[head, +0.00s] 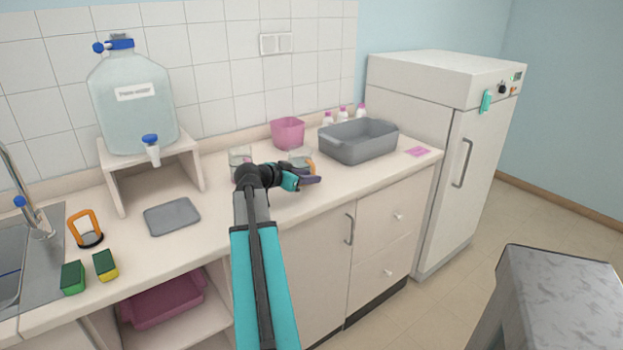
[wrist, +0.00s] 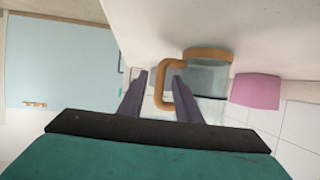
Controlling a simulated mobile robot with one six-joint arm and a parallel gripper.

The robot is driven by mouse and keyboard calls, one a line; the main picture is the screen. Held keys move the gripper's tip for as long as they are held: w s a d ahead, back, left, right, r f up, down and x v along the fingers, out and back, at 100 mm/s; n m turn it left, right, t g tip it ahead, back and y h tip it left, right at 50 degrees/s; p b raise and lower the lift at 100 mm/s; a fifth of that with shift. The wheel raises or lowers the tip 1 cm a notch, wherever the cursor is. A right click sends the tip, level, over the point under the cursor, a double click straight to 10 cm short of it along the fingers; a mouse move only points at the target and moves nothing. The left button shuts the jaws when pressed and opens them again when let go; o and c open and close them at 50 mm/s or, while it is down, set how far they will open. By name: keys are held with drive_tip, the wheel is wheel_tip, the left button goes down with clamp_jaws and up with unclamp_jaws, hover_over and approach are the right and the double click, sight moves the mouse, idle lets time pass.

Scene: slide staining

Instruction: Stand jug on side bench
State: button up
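The jug (head: 300,157) is a clear vessel with an orange-brown handle, standing on the counter behind my gripper in the head view. In the wrist view the jug (wrist: 207,78) shows its brown band and looped handle. My gripper (head: 311,179) is low over the counter at the jug's handle side. In the wrist view my gripper (wrist: 160,78) has its fingers apart, with the handle loop between or just beyond their tips; contact cannot be told. A grey marbled top (head: 565,282) at the lower right of the head view may be the side bench; it looks bare.
A grey basin (head: 358,146), pink pot (head: 288,133) and glass beaker (head: 239,158) stand near the jug. White bottles line the wall. A large water container (head: 133,100) stands on a riser at left. Floor shows between the fridge (head: 470,150) and the marbled top.

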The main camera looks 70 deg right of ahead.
drive_tip(key=b+v, duration=0.1)
drive_tip(key=v, duration=0.8)
drive_tip(key=shift+a+r, duration=0.2)
drive_tip(key=shift+a, duration=0.1)
idle(0.5)
